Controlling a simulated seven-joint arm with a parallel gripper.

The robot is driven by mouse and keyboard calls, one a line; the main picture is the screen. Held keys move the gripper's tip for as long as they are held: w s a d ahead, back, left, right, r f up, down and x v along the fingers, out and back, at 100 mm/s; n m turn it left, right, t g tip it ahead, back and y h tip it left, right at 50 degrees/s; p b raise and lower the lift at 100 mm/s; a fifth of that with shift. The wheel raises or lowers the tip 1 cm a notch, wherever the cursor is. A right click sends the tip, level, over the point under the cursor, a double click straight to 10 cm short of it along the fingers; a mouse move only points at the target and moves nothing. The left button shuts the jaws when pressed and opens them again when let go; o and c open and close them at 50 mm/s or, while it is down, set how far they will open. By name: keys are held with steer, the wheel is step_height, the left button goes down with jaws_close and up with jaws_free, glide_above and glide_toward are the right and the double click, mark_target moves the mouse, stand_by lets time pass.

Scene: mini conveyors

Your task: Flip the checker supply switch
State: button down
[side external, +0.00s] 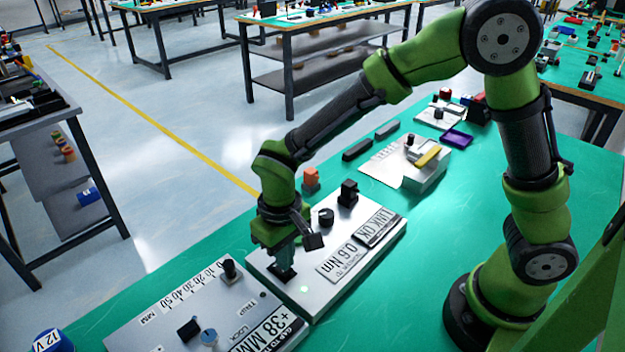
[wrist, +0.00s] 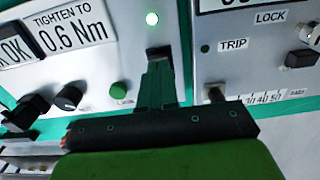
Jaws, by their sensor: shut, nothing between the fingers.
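A light grey box (side external: 258,262) with plates reading "LINK OK" and "0.6 Nm" lies on the green bench. My gripper (side external: 283,272) is over its near left end, pointing down, with its fingers together. In the wrist view my gripper (wrist: 160,72) reaches a small black switch-like part (wrist: 159,52) on this box. The fingertips partly cover it, and I cannot tell whether they touch it or which way it is set. No label naming the checker supply is readable.
A second box (side external: 150,318) with "TRIP", "LOCK" and a 0–50 scale sits close on the left. The first box also carries a black knob (wrist: 68,97) and a green button (wrist: 118,89). A blue "12 V" cylinder (side external: 52,342) stands at lower left.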

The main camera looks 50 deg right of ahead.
steer(key=shift+f, duration=0.8)
steer(key=shift+r, duration=3.55)
steer(key=s+d+r+m+t+y, duration=0.2)
steer(key=s+d+r+m+t, duration=0.2)
steer(key=s+d+r+t, duration=0.3)
steer(key=s+d+r, duration=0.3)
steer(key=d+r, duration=0.3)
steer(key=d, duration=0.2)
steer(key=shift+s, duration=0.15)
steer(key=shift+d, duration=0.1)
